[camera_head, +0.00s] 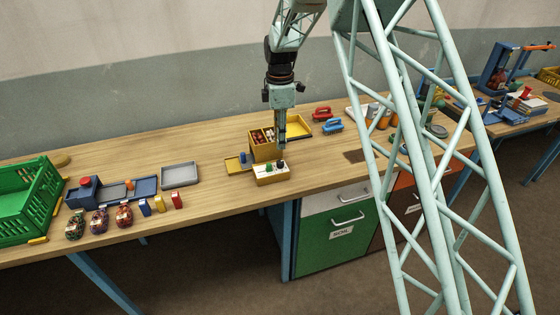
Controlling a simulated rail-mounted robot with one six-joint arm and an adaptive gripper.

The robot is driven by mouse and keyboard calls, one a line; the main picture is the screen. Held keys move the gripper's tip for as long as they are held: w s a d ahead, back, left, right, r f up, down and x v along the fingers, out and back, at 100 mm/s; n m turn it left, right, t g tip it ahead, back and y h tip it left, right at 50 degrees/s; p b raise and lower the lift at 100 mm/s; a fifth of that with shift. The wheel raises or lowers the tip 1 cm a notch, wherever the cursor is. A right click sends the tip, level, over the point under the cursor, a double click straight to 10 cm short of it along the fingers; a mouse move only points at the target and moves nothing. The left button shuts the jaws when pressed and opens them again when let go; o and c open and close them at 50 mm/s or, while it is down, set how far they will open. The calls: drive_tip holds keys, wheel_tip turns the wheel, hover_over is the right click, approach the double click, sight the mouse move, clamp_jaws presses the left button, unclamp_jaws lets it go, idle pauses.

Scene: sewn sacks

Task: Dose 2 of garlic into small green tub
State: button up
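My gripper (281,146) points down over a yellow box at the middle of the bench. The box (262,155) has compartments with small reddish and pale pieces (262,136) in them; I cannot tell which are garlic. In front of it stands a small yellow box with a pale top (271,176), which carries a small green item (269,167) and a dark item (280,163). The green item may be the small green tub, but it is too small to be sure. The gripper's fingers are too small to tell whether they are open or hold anything.
A yellow tray (299,127) lies behind the box, and red and blue clamp-like items (327,120) lie to its right. A grey tray (180,175), blue trays (133,189), patterned sacks (99,220) and a green crate (27,203) stand left. Bare bench (210,195) lies between.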

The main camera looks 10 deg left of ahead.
sight(280, 161)
wheel_tip(280, 161, down, 11)
drive_tip(key=shift+r, duration=0.2)
idle(0.4)
drive_tip(key=shift+c, duration=0.5)
drive_tip(key=c, duration=0.5)
